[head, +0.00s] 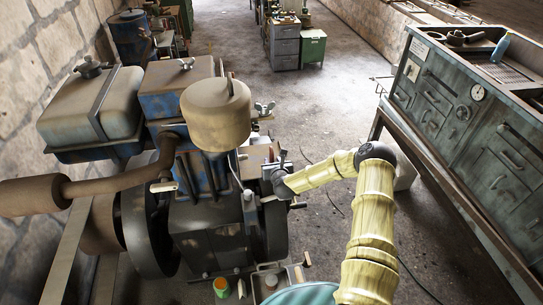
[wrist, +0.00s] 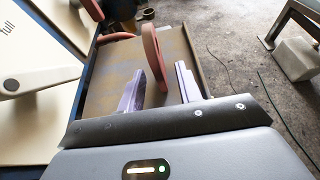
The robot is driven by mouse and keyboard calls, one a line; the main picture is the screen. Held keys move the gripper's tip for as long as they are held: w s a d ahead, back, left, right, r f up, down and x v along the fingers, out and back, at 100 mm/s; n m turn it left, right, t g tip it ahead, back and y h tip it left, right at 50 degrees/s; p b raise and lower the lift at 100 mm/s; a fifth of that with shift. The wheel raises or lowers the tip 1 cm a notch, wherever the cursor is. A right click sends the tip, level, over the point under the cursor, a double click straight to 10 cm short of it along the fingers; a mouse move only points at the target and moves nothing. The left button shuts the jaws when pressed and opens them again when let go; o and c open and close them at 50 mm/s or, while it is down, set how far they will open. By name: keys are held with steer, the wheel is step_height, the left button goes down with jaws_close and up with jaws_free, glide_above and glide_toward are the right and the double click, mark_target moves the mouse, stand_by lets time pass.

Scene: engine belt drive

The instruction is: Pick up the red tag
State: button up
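The red tag (wrist: 154,66) shows in the wrist view as a thin, rounded, dull red piece seen nearly edge-on. It stands up between the two pale purple fingers of my gripper (wrist: 152,58). A clear gap shows between the tag and the right finger; the left finger is closer, and I cannot tell whether it touches. My gripper is open. In the head view my gripper (head: 277,181) is at the right side of the engine (head: 205,215), and the tag cannot be made out clearly there.
In the wrist view a worn brown-blue plate (wrist: 106,82) lies behind the fingers, with a white panel (wrist: 35,60) at left. In the head view a tan canister (head: 215,115) tops the engine. A workbench (head: 460,125) stands at right, with open floor (head: 325,105) between.

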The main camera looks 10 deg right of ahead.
steer(key=shift+w, duration=0.1)
steer(key=w+p, duration=0.2)
steer(key=shift+w+f, duration=0.15)
steer(key=shift+w, duration=0.15)
steer(key=shift+p+x, duration=0.45)
steer(key=shift+x, duration=0.85)
steer(key=shift+s+f, duration=0.1)
steer(key=shift+f, duration=0.05)
jaws_close()
